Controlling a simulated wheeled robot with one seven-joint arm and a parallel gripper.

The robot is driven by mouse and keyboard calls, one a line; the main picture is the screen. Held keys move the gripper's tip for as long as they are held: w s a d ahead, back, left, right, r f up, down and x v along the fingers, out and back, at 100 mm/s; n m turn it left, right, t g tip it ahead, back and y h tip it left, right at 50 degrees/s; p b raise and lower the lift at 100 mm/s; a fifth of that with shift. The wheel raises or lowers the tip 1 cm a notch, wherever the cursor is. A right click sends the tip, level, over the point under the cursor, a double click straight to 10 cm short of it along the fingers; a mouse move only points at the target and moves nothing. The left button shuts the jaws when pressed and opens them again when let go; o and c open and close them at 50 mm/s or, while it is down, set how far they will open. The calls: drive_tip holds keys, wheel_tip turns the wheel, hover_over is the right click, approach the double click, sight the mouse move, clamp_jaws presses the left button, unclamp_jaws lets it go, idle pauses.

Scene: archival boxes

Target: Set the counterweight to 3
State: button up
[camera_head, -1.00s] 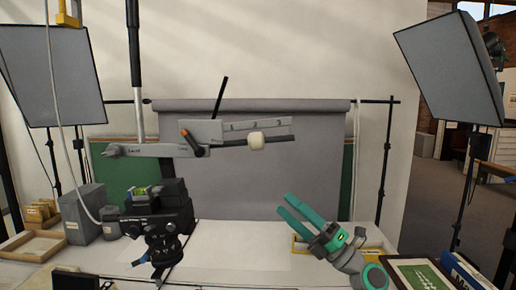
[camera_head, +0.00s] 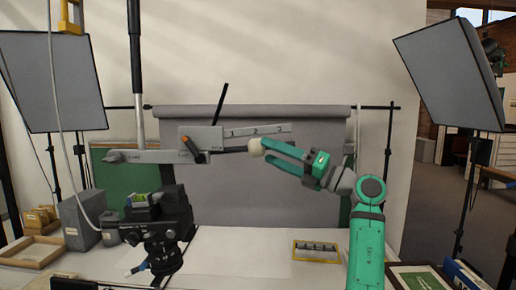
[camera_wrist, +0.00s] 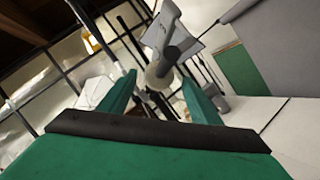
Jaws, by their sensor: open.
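The counterweight, a cream cylinder (camera_head: 255,147), sits on a dark rod (camera_head: 232,149) below the grey scale plate (camera_head: 215,139). The plate bears the marks 1, 2 and 3, and the counterweight is roughly under the 2. My green gripper (camera_head: 267,151) is open and reaches in from the right, its fingertips close to the counterweight. In the wrist view the pale counterweight (camera_wrist: 158,72) and the dark rod end show between the open fingers (camera_wrist: 160,98). Whether the fingers touch it I cannot tell. The right part of the rod is hidden by my gripper in the head view.
A black tripod head (camera_head: 160,222) stands on the table at left. A yellow-framed tray (camera_head: 316,261) lies at right. Grey boxes (camera_head: 82,219) and a wooden tray (camera_head: 32,263) are at far left. Softboxes (camera_head: 450,72) flank the backdrop. The table's middle is clear.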

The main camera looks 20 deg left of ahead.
sight(257, 147)
drive_tip(key=x, duration=0.5)
drive_tip(key=shift+a, duration=0.15)
drive_tip(key=shift+s, duration=0.1)
drive_tip(key=shift+c, duration=0.6)
